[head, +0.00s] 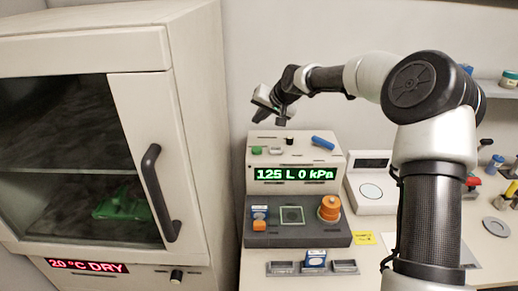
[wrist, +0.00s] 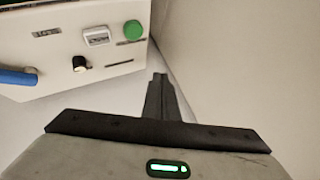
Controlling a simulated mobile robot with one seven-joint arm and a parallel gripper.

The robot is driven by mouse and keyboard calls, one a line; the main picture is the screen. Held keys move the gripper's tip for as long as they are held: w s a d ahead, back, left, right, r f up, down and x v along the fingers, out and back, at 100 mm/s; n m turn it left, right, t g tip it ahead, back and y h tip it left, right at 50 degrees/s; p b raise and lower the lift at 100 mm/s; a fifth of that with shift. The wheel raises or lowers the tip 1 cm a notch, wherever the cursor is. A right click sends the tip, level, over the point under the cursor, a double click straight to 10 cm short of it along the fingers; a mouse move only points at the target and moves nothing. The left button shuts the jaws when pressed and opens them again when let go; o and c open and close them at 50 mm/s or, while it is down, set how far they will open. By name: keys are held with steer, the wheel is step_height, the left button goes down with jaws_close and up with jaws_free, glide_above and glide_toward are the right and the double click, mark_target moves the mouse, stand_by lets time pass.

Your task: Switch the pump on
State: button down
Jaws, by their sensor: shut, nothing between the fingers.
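A white classifier unit (head: 250,189) with a green display reading "125 L 0 kPa" stands on the bench. On its top are a green button (head: 257,150), a small white rocker switch (head: 276,151), a black knob (head: 290,141) and a blue handle (head: 323,142). The wrist view also shows the green button (wrist: 133,30), rocker switch (wrist: 97,37), knob (wrist: 80,64) and handle (wrist: 18,77). Their labels are too small to read. My gripper (head: 282,121) is shut and empty, above the unit's back edge; its fingers (wrist: 158,78) are apart from the controls.
A white cabinet (head: 190,130) with a dark glass door and black handle (head: 160,192) stands close on the left. A scale (head: 372,190) stands right of the unit. The dark lower base (head: 290,240) carries an orange knob (head: 329,210). A wall (head: 245,60) is behind.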

steer(key=shift+w+f, duration=0.25)
steer(key=shift+w, duration=0.25)
steer(key=shift+f, duration=0.15)
steer(key=b, duration=0.5)
glide_toward(255, 148)
steer(key=shift+w+a+f, duration=0.4)
steer(key=shift+w+a, duration=0.05)
steer(key=shift+w, duration=0.25)
steer(key=shift+w+a+f, duration=0.4)
steer(key=shift+w, duration=0.25)
steer(key=shift+w+a+f, duration=0.35)
steer(key=shift+w+a, duration=0.1)
steer(key=shift+w, duration=0.25)
steer(key=shift+f+b, duration=0.45)
steer(key=shift+f+b, duration=0.6)
steer(key=shift+f, duration=0.3)
stand_by(0.6)
steer(key=shift+r, duration=0.1)
steer(key=shift+r+p, duration=0.7)
steer(key=shift+r, duration=0.5)
